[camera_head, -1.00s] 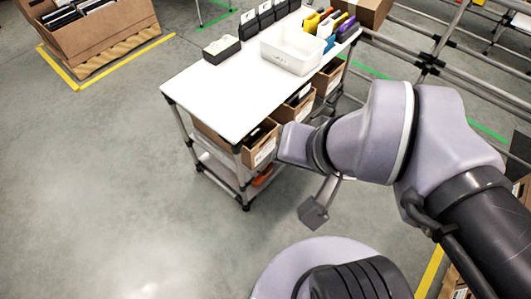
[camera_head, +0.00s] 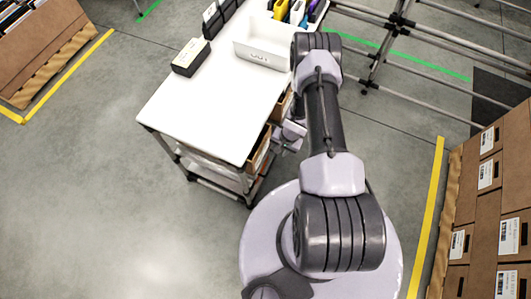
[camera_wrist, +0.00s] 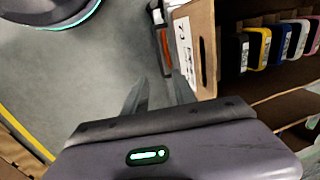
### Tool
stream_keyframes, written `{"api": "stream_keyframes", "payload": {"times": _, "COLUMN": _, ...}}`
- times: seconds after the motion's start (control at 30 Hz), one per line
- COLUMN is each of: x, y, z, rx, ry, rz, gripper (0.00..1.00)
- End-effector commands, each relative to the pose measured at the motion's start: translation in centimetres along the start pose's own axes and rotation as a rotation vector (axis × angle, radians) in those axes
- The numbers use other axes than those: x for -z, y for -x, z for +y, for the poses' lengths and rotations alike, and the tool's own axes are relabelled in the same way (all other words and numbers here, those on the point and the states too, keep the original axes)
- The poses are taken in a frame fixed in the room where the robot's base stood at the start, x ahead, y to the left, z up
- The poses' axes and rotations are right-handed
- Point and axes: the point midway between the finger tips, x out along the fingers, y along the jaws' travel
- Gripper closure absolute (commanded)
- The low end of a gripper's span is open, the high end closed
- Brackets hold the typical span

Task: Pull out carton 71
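An open brown carton (camera_wrist: 198,75) with a white label and a dark hand slot shows in the wrist view. In the head view, brown cartons (camera_head: 259,152) sit beneath the white top of a cart (camera_head: 215,105), partly hidden by the top and my arm. My gripper (camera_wrist: 160,90) is open and empty, its two dark fingers apart just left of the carton's labelled face. In the head view it is small, beside the cart's right side.
Several coloured items (camera_wrist: 262,45) stand in the carton. A white bin (camera_head: 262,45) and a black box (camera_head: 190,57) stand on the cart top. Stacked labelled cartons (camera_head: 487,215) are at the right. Pipe racks (camera_head: 400,20) stand at the back right. The floor left of the cart is clear.

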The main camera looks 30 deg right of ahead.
Motion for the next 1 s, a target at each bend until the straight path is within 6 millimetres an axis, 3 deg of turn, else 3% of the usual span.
{"api": "stream_keyframes", "payload": {"times": 0.4, "x": -0.1, "y": -12.4, "z": 0.2, "rx": -0.003, "ry": 0.003, "rz": -0.001, "gripper": 0.67}}
{"api": "stream_keyframes", "payload": {"times": 0.5, "x": -0.1, "y": -14.6, "z": 0.2, "rx": -0.003, "ry": 0.002, "rz": -0.001, "gripper": 0.67}}
{"api": "stream_keyframes", "payload": {"times": 0.7, "x": -0.1, "y": -16.7, "z": 0.1, "rx": -0.003, "ry": 0.003, "rz": 0.0, "gripper": 0.67}}
{"api": "stream_keyframes", "payload": {"times": 1.0, "x": -0.1, "y": -16.8, "z": 0.1, "rx": -0.003, "ry": 0.001, "rz": 0.0, "gripper": 0.67}}
